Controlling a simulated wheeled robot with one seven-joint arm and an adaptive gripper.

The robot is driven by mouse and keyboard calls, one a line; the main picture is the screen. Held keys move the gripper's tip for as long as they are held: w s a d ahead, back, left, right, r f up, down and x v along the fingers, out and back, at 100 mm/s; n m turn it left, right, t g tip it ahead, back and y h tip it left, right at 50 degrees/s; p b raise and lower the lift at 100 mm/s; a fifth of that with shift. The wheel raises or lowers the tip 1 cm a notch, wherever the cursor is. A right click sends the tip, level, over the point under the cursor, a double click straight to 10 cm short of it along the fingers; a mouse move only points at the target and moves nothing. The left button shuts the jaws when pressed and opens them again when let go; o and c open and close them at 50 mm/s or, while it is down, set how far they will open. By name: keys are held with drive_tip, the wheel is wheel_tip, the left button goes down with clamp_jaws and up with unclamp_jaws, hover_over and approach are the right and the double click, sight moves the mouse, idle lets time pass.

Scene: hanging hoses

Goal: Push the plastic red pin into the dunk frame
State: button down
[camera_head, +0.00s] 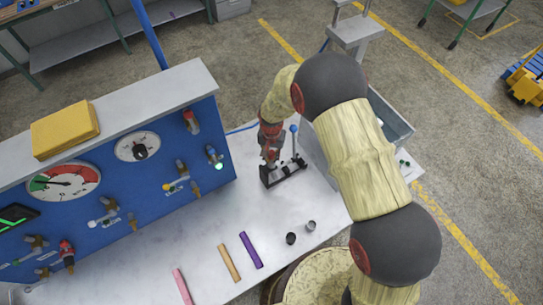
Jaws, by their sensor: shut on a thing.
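The black dunk frame (291,171) sits on the light bench top, to the right of the blue panel. My gripper (271,157) reaches down over the left part of the dunk frame. It is shut on a small reddish piece that appears to be the plastic red pin (270,154). The pin is mostly hidden by the fingers. It is upright or close to it, over the frame. I cannot tell whether its lower end touches or enters the frame.
A grey rod with a blue knob (294,129) stands beside my gripper. The blue panel (120,185) with gauges and valves rises at left. Purple (251,250), tan (229,263) and pink (182,286) bars and two small cylinders lie in front. A grey bin (393,118) is at right.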

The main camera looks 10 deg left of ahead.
sight(272, 153)
drive_tip(key=shift+f+b, duration=0.35)
drive_tip(key=shift+f, duration=0.15)
drive_tip(key=c, duration=1.6)
unclamp_jaws()
drive_tip(key=shift+o, duration=0.2)
drive_tip(key=shift+r, duration=0.1)
wheel_tip(272, 153, up, 12)
drive_tip(key=shift+f, duration=0.1)
